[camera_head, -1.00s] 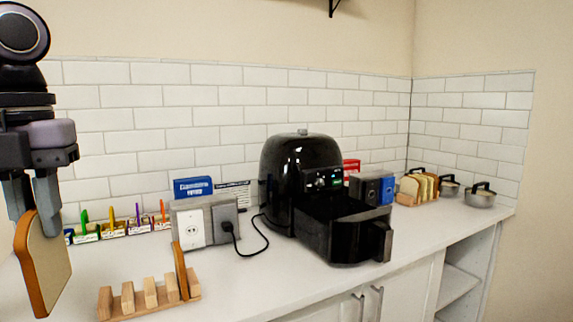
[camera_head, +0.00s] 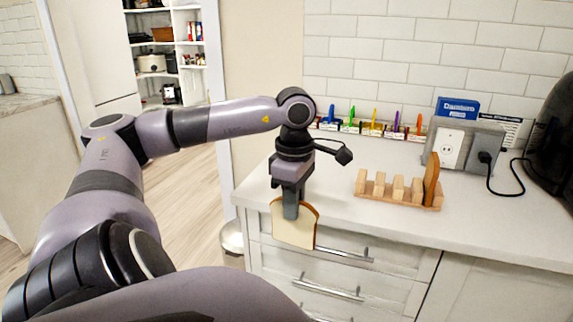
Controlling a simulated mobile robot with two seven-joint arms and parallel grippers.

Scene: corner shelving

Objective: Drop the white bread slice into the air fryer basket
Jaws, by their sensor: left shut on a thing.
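A white bread slice (camera_head: 293,228) with a brown crust hangs from my left gripper (camera_head: 291,212), which is shut on its top edge. The slice hangs roughly upright at the left front edge of the counter, in front of the drawers. The black air fryer (camera_head: 556,140) is cut off at the right edge of the view, and its basket is out of view. My right gripper is not in view.
A wooden rack (camera_head: 398,189) holding one upright brown slice stands on the counter (camera_head: 345,212). Behind it are an outlet box (camera_head: 462,147) with a black cord, a blue box (camera_head: 457,107) and several small coloured holders. The counter between gripper and rack is clear.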

